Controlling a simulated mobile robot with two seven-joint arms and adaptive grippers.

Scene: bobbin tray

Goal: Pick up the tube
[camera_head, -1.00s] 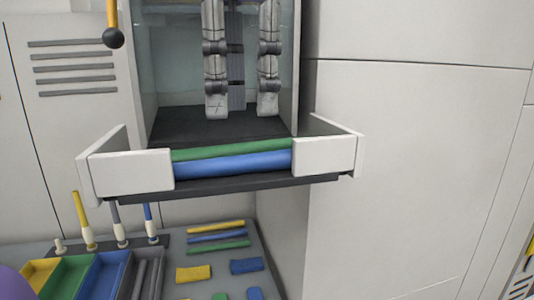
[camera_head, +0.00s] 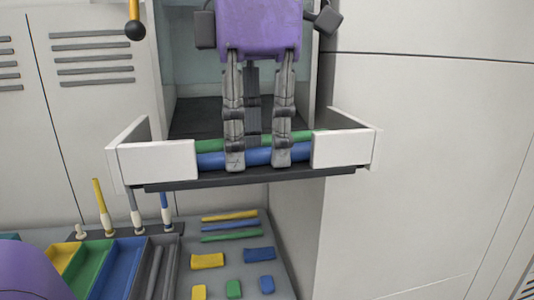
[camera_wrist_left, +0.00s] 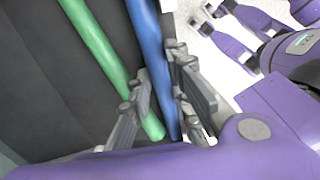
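A blue tube (camera_head: 210,160) and a green tube (camera_head: 215,147) lie side by side across the front of the white tray (camera_head: 345,149). The blue one is nearer the front edge. My left gripper (camera_head: 259,164) is open, its fingers pointing down and overlapping the blue tube in the head view. In the left wrist view, the blue tube (camera_wrist_left: 150,45) runs between the open fingers (camera_wrist_left: 160,112), and the green tube (camera_wrist_left: 90,45) passes beside and behind the left finger. Contact with either tube cannot be told.
The tray projects from a white cabinet (camera_head: 430,150) with a dark shelf behind. Below, a grey table (camera_head: 245,275) holds coloured bins, upright pegs with tubes, thin coloured rods (camera_head: 230,215) and small blocks (camera_head: 207,261). The tray's white end walls flank the tubes.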

